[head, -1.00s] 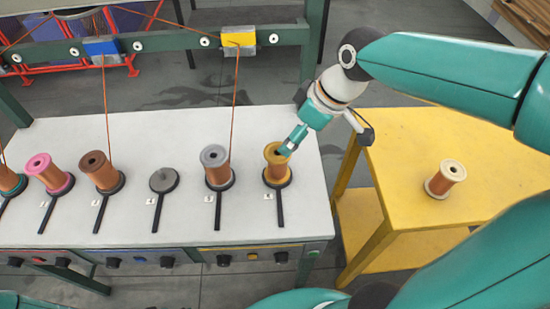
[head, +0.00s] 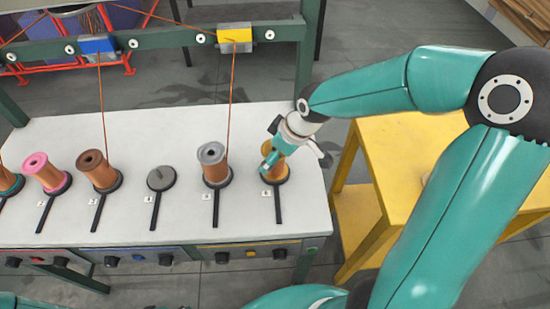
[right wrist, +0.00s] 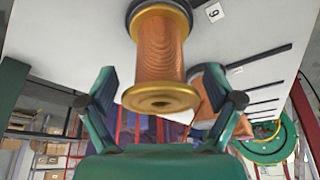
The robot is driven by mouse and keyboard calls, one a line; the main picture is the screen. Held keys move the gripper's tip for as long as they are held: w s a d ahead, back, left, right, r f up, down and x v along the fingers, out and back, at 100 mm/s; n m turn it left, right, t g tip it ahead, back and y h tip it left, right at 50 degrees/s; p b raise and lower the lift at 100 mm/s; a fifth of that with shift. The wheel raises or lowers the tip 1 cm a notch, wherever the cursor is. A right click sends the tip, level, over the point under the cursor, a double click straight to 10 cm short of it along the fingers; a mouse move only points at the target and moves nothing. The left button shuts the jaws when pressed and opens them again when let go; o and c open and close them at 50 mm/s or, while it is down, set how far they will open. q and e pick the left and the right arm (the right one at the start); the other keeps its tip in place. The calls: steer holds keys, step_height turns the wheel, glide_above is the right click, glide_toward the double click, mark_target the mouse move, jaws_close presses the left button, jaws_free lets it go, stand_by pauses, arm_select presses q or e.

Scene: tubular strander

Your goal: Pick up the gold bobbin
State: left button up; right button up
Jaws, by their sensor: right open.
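The gold bobbin (head: 281,173), copper wire with gold flanges, stands on the rightmost holder of the grey-white bench (head: 240,130). My right gripper (head: 268,160) is at its top and hides much of it in the head view. In the right wrist view the gold bobbin (right wrist: 158,55) is centred, its free-end flange towards the camera. My right gripper's fingers (right wrist: 162,82) are spread open, one on each side of it, with visible gaps. My left gripper is not in view.
A grey bobbin (head: 213,165) stands on the neighbouring holder to the left, with a wire running up from it. Further left are an empty holder (head: 161,179), a brown bobbin (head: 98,170) and a pink bobbin (head: 46,173). A yellow table (head: 400,150) stands right of the bench.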

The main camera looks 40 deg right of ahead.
steer(key=shift+f, duration=0.1)
steer(key=shift+c, duration=0.2)
steer(key=c, duration=1.3)
steer(key=shift+c, duration=0.3)
